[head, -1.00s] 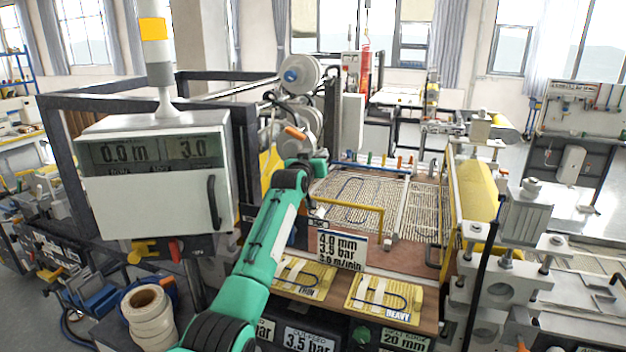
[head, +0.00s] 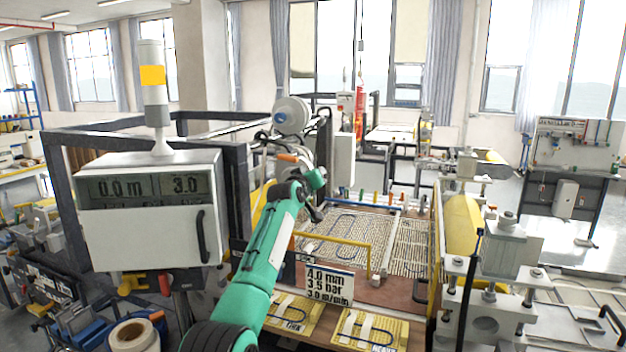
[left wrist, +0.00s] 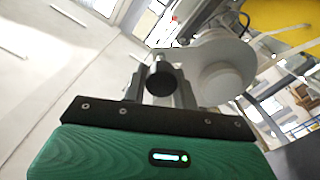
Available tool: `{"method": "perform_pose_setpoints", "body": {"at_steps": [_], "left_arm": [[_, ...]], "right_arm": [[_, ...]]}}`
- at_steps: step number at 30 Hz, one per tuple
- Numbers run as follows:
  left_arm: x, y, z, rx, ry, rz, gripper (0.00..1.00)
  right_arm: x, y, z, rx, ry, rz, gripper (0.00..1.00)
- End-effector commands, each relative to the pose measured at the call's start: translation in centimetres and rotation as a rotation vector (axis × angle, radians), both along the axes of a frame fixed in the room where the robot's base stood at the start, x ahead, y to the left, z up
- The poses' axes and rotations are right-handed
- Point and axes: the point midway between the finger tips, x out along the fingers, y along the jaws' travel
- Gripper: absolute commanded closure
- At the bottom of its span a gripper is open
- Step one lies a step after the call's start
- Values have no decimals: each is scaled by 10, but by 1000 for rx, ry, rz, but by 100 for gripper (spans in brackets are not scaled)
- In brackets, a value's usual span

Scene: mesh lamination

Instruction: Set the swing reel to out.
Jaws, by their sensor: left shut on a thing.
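The swing reel's white roll (head: 292,115) with a blue centre stands behind my left arm in the head view. A pale plate (left wrist: 200,58) and a white roll (left wrist: 225,82) are close in front of the gripper in the left wrist view. My left gripper (left wrist: 162,78) is shut on a dark round knob (left wrist: 161,76) beside that plate. In the head view my wrist is near the reel frame, but its fingertips are hidden or too small to tell. An orange handle (head: 287,157) shows just above my wrist. My right gripper is not in view.
A white display box (head: 148,215) in a dark frame stands left of my arm. The mesh bed (head: 345,232) with a yellow rail (head: 330,240) lies to the right. Press rollers (head: 487,298) stand at the right. A small sign (head: 329,286) stands in front.

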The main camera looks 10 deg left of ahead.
Motion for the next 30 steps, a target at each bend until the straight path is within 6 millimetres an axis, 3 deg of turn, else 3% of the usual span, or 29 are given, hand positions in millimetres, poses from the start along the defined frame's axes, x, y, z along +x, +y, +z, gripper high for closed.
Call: {"method": "perform_pose_setpoints", "body": {"at_steps": [9,10,13,30], "left_arm": [[-1,-6,4,-4,-4,-8,100],[-1,-6,4,-3,-4,-8,68],[-1,-5,3,-3,-4,-5,50],[-3,-1,0,-1,-2,-2,50]], "right_arm": [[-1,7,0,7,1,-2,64],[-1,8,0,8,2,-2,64],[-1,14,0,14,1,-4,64],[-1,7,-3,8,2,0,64]]}}
